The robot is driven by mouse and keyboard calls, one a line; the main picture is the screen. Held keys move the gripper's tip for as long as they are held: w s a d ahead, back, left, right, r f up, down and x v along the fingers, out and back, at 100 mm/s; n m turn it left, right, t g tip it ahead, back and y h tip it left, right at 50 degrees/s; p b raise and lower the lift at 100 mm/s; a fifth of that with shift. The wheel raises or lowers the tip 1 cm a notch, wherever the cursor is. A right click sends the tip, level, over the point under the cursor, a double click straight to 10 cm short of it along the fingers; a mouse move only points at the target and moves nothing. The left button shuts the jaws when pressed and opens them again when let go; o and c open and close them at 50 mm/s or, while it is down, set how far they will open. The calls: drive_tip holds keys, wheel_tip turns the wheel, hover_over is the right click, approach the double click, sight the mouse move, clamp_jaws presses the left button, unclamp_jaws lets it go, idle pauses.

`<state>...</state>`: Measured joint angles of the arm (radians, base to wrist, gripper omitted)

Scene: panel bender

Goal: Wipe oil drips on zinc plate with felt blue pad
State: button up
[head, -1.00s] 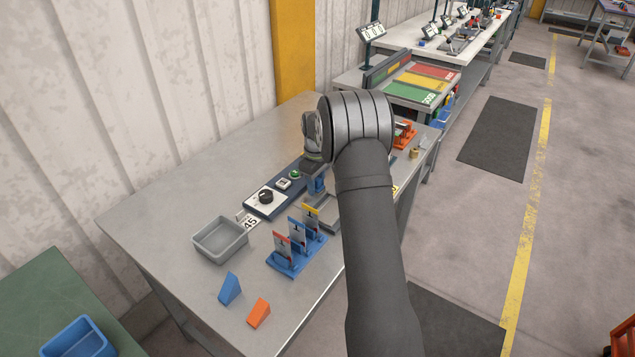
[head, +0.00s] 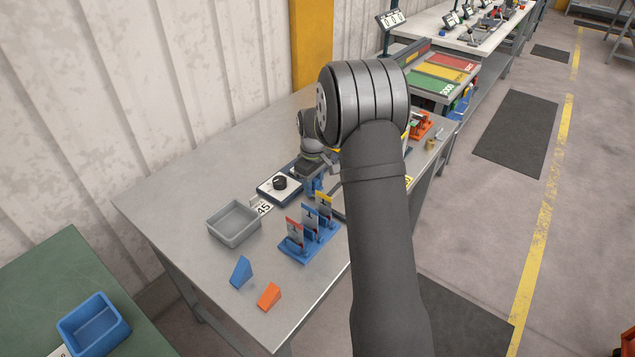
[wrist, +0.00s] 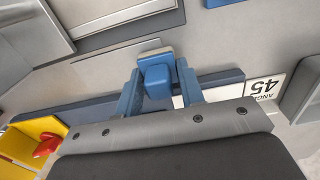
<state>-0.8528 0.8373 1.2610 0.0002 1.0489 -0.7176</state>
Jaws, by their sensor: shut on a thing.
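My gripper (wrist: 158,80) is shut on the blue pad (wrist: 156,82), which sits between its two blue fingers and has a grey-tan strip at its far end. In the head view my gripper (head: 316,184) is low over the bench beside the control panel, partly hidden by my arm. A framed grey plate, probably the zinc plate (wrist: 110,14), lies ahead and to the left in the wrist view. In the head view my arm hides most of it. I cannot make out oil drips. Whether the pad touches a surface is unclear.
A dark blue panel with a black knob (head: 280,183) and a 45 label (head: 264,208) are close by. A grey tray (head: 234,224), a blue rack with upright tags (head: 308,240), a blue wedge (head: 241,271) and an orange wedge (head: 269,296) stand nearer.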

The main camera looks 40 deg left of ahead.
drive_tip(key=shift+r, duration=3.8)
drive_tip(key=shift+w, duration=0.1)
drive_tip(key=shift+w+d+r, duration=0.1)
drive_tip(key=shift+w+d, duration=0.1)
drive_tip(key=w+d+r+m, duration=0.2)
drive_tip(key=w+d+m, duration=0.25)
drive_tip(key=d, duration=0.55)
drive_tip(key=w+d+r+m, duration=0.25)
drive_tip(key=w+d, duration=0.25)
drive_tip(key=d, duration=0.6)
drive_tip(key=s+d+f+m, duration=0.1)
drive_tip(key=d+f+m, duration=0.4)
drive_tip(key=d+f, duration=0.5)
drive_tip(key=s+d+f+m, duration=0.1)
drive_tip(key=d+f+m, duration=0.5)
drive_tip(key=d+f, duration=0.5)
drive_tip(key=d, duration=0.4)
drive_tip(key=shift+s+d, duration=0.15)
drive_tip(key=shift+d, duration=0.1)
